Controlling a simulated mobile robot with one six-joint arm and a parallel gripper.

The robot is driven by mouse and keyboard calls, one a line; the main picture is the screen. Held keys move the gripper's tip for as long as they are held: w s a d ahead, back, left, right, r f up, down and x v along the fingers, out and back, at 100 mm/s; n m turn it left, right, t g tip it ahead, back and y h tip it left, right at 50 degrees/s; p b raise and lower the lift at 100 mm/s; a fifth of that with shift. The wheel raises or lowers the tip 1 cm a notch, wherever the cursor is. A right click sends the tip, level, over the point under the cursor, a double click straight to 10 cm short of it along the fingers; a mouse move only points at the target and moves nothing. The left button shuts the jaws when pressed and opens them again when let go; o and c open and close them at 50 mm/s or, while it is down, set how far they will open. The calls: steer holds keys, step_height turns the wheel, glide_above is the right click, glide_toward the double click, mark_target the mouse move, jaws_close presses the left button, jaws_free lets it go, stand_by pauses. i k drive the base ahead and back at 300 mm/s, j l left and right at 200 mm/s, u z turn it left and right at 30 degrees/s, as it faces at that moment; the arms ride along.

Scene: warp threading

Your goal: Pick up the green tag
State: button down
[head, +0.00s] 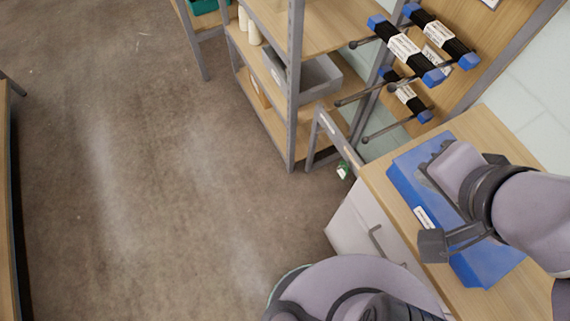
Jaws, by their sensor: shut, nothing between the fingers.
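A small green item with a white patch (343,170), which looks like the green tag, shows beside the far left corner of the wooden worktop. I cannot tell whether it hangs there or lies lower down. My gripper (434,245) is over the worktop, in front of a blue tray, to the right of and nearer than the green item. It is shut with nothing held and is well apart from the green item. My arm hides part of the tray and worktop.
The blue tray (405,183) lies on the worktop (480,130), above a white drawer cabinet (355,222). Black rolls with blue ends (400,46) sit on pegs behind. A metal-framed shelf (291,110) holds a grey bin (318,78). The floor (160,190) at left is clear.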

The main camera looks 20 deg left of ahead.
mark_target(343, 172)
steer(key=u, duration=0.55)
steer(key=j+z, duration=0.3)
steer(key=j, duration=0.35)
steer(key=k+j+z, duration=0.1)
steer(key=j+z, duration=0.2)
steer(key=j, duration=0.3)
steer(key=i+l, duration=0.4)
